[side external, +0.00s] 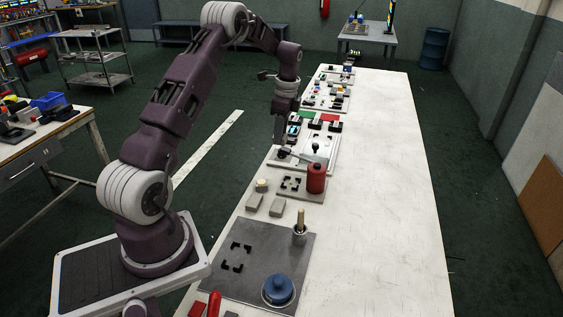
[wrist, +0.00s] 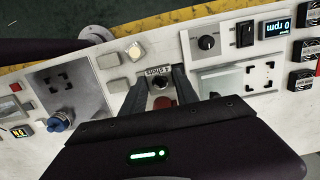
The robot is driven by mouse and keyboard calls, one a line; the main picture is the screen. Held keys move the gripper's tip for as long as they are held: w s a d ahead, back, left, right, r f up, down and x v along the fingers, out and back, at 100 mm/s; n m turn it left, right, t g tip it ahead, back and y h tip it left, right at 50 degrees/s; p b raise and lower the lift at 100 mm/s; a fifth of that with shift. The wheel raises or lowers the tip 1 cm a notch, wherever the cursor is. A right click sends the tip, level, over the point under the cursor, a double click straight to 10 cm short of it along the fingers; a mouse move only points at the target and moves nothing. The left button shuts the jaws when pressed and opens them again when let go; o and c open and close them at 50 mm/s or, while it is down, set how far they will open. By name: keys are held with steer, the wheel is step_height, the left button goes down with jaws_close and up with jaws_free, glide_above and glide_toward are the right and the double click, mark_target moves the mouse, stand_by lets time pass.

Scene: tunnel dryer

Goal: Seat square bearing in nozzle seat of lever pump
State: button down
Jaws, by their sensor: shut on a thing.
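My gripper (side external: 281,143) reaches down over the white bench behind the red lever pump (side external: 316,179). In the wrist view its two fingers (wrist: 162,82) stand apart, closed on a small piece with a dark round middle (wrist: 160,84), which I take to be the square bearing. Its shape is hard to make out. The pump has a black cap and a pale lever rod (side external: 296,156) slanting up to the left. Its grey base plate (side external: 311,196) carries black corner pieces (side external: 290,183), probably the nozzle seat. The fingers and palm hide most of this plate in the wrist view.
Grey blocks (side external: 277,207) and a pale round button (side external: 261,185) sit in front of the pump. A dark mat (side external: 210,275) bears corner brackets, an upright pin (side external: 300,228) and a blue knob (side external: 278,290). Control panels stand behind. The bench's right side is clear.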

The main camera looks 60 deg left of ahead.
glide_above(290, 184)
step_height(290, 184, down, 5)
steer(key=f, duration=0.8)
steer(key=shift+w+f, duration=0.25)
steer(key=shift+d+f, duration=0.1)
steer(key=shift+f, duration=0.2)
